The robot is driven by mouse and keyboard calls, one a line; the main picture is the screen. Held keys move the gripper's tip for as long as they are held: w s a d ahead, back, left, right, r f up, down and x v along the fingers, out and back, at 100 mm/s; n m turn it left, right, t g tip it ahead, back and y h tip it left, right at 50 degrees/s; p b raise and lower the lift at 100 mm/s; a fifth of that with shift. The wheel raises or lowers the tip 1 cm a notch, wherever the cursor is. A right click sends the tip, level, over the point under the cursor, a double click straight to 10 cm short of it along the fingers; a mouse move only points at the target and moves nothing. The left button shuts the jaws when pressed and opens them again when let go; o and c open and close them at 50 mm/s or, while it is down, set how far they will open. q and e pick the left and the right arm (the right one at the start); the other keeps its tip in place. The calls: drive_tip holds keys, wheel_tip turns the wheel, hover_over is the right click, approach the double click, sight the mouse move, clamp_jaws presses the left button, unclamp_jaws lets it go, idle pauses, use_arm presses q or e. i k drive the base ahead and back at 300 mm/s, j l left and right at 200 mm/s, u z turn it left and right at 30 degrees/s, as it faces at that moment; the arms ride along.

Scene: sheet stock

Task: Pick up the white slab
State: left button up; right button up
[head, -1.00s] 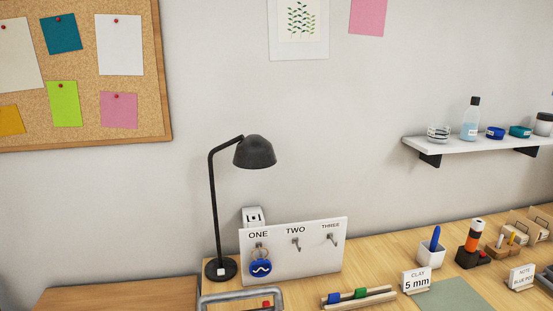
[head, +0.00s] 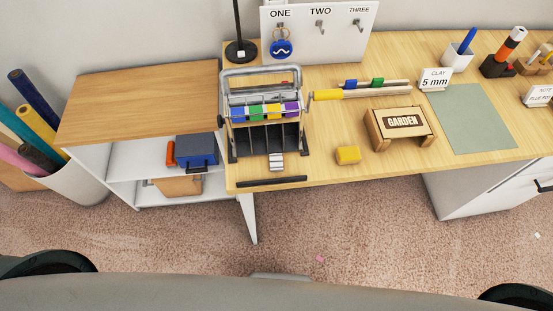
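I cannot make out a thing that is clearly the white slab. A small pale, ridged piece (head: 276,161) lies at the front of the dark divided rack on the desk; I cannot tell whether it is the slab. Neither of my grippers is in view.
The wooden desk (head: 330,178) holds a grey-framed rack (head: 247,73) with coloured blocks, a GARDEN stand (head: 404,123), a yellow block (head: 348,155) and a green mat (head: 472,118). A lower shelf unit (head: 140,90) stands left, beside a bin of rolls (head: 70,190). Carpet (head: 350,225) is mostly clear.

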sight(275, 160)
drive_tip(key=k+l, duration=0.15)
drive_tip(key=l, duration=0.2)
drive_tip(key=k+l, duration=0.15)
drive_tip(key=l, duration=0.2)
drive_tip(key=k+l, duration=0.15)
drive_tip(key=l, duration=0.25)
drive_tip(key=k+l, duration=0.15)
drive_tip(key=l, duration=0.2)
drive_tip(key=k+l+z, duration=0.1)
drive_tip(key=l, duration=0.25)
